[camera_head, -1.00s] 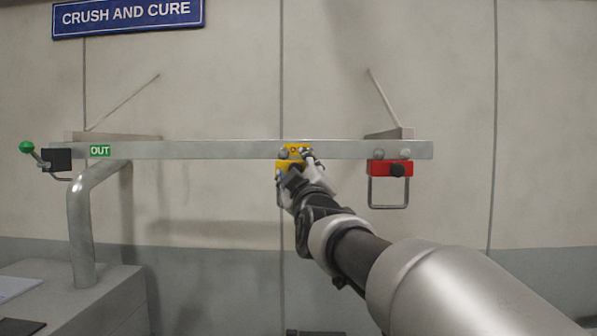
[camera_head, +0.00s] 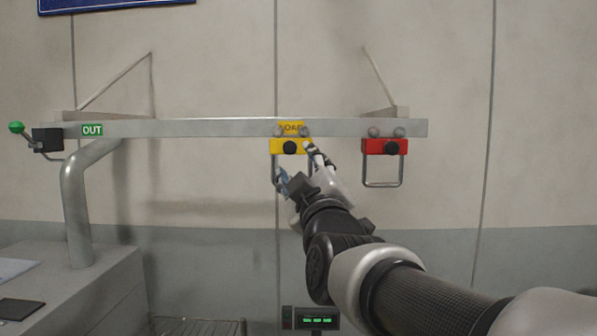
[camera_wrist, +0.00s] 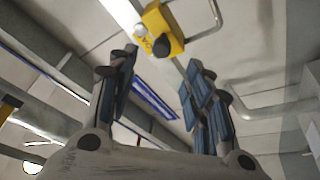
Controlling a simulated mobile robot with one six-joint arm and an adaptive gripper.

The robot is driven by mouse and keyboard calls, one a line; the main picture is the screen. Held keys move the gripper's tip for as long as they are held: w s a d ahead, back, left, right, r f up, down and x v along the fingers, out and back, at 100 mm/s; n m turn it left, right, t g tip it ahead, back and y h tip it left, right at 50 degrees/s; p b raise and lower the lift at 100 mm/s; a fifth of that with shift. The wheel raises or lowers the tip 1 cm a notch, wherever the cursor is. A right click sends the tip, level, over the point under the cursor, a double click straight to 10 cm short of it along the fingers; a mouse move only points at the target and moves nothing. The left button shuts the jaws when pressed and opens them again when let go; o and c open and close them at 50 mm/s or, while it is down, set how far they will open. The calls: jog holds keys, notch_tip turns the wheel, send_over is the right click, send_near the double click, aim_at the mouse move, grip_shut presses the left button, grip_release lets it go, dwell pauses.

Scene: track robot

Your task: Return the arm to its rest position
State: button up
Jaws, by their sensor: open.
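My gripper (camera_head: 303,170) is open and empty in the head view, just below and in front of the yellow block (camera_head: 276,147) on the rail. In the wrist view my gripper's two fingers (camera_wrist: 160,90) stand wide apart with nothing between them. The yellow block (camera_wrist: 171,20) with its black knob shows past the fingertips, apart from them. My arm reaches up from the lower right of the head view, bent at the wrist.
A grey rail (camera_head: 200,128) runs along the wall, with a green OUT label (camera_head: 92,130) and a yellow LOAD label (camera_head: 291,128). A red block (camera_head: 370,146) hangs at right. A green-knobbed lever (camera_head: 16,127) is at left. A small green-lit display (camera_head: 317,320) stands below.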

jog(key=shift+s+f, duration=0.1)
jog(key=shift+s, duration=0.2)
jog(key=s+d+f+m+g+b, duration=0.2)
jog(key=s+f+g, duration=0.1)
jog(key=f, duration=0.4)
jog(key=s+d+f+m+g+b, duration=0.1)
jog(key=s+d+f+g, duration=0.15)
jog(key=f, duration=0.55)
jog(key=s+d+f+m+g+h+b, duration=0.1)
jog(key=s+d+f+m+g, duration=0.2)
jog(key=s+f, duration=0.6)
jog(key=s+d+f+m+g+h+b, duration=0.1)
jog(key=s+f+g, duration=0.3)
jog(key=s+f, duration=0.5)
jog(key=s+d+f+m+g+h+b, duration=0.1)
jog(key=s+d+f+m+g+b, duration=0.1)
jog(key=s+f, duration=0.7)
notch_tip(320, 180, down, 2)
jog(key=d+m+g, duration=0.1)
jog(key=d+m, duration=0.1)
jog(key=shift+s+d+f+m+g+h+b, duration=0.15)
jog(key=shift+d+m+g+h+b, duration=0.15)
jog(key=shift+g+b, duration=0.05)
